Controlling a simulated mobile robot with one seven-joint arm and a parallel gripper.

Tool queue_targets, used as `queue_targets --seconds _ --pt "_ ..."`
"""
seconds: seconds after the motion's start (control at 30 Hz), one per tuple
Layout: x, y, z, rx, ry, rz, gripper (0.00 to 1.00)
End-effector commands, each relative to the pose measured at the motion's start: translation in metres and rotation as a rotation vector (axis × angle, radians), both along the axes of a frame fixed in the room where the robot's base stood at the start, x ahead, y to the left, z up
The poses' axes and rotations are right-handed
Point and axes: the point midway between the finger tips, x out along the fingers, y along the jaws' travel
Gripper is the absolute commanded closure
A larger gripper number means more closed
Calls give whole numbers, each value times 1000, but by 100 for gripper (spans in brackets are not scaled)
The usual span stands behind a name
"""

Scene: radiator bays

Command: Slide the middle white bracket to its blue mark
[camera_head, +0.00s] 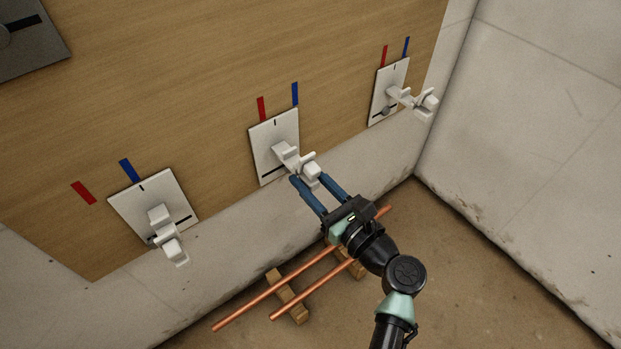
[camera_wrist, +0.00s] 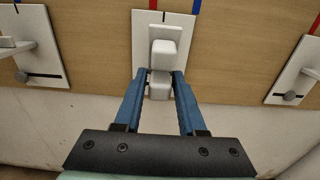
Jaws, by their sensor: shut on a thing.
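The middle white bracket (camera_head: 288,157) stands out from its white plate (camera_head: 262,138) on the wooden board. Above this plate are a red mark (camera_head: 261,108) and a blue mark (camera_head: 295,93), the blue one to the right. My gripper (camera_head: 311,182) is at the bracket's outer end, its blue fingers on either side. In the wrist view my gripper (camera_wrist: 160,77) is shut on the lower block of the bracket (camera_wrist: 162,50). The plate's black line (camera_wrist: 163,16) shows above the bracket. The bracket's slot is mostly hidden.
A left bracket (camera_head: 160,216) and a right bracket (camera_head: 404,97) stand on similar plates with their own red and blue marks. Copper pipes (camera_head: 245,308) lie on wooden blocks (camera_head: 292,303) on the floor below. A wall (camera_head: 545,120) closes the right side.

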Motion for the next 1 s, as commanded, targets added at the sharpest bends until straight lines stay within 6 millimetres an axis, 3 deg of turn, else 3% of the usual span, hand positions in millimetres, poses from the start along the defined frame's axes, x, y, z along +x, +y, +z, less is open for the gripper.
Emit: queue_targets --seconds 0.4,0.77,0.8,0.9,1.0 --pt "28 -41 0 0 0 -7 100" --pt "30 -44 0 -1 1 -8 100" --pt "30 -44 -1 -1 1 -8 53" --pt "30 -43 0 0 1 -6 40" --pt "30 -43 0 0 0 -5 40"
